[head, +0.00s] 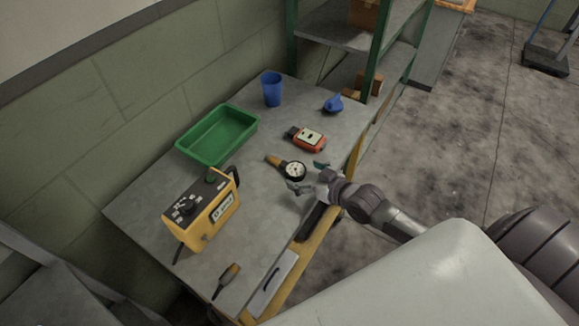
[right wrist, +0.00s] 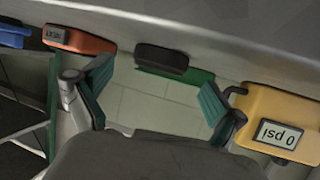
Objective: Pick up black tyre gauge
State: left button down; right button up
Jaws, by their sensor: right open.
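The black tyre gauge (head: 295,170) lies on the grey workbench, with a round white dial in a dark rim and a tan stem pointing up-left. My right gripper (head: 307,176) is open just right of the dial, its teal fingers apart and facing it. I cannot tell whether a finger touches it. In the right wrist view, the open fingers (right wrist: 155,95) stand on both sides of a dark rounded shape (right wrist: 161,58), which seems to be the gauge seen edge-on. My left gripper is not in view.
An orange meter (head: 308,140), a blue cup (head: 272,88) and a small blue object (head: 334,104) stand farther back on the workbench (head: 150,215). A green tray (head: 183,151) lies by the wall.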

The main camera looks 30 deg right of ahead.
aim_at(295, 169)
jog(key=x, duration=0.3)
jog(key=shift+w, duration=0.25)
jog(key=shift+s, duration=0.1)
jog(key=shift+c, duration=0.5)
jog(key=c, duration=1.2)
jog(key=shift+o, duration=0.2)
jog(key=shift+r, duration=0.1)
jog(key=shift+r, duration=0.65)
notch_tip(295, 169, up, 3)
jog(key=shift+f, duration=0.1)
jog(key=s+d+r+b, duration=0.1)
jog(key=s+d+r, duration=0.5)
jog(key=s+d, duration=0.2)
jog(key=shift+s+r, duration=0.2)
jog(key=shift+r, duration=0.15)
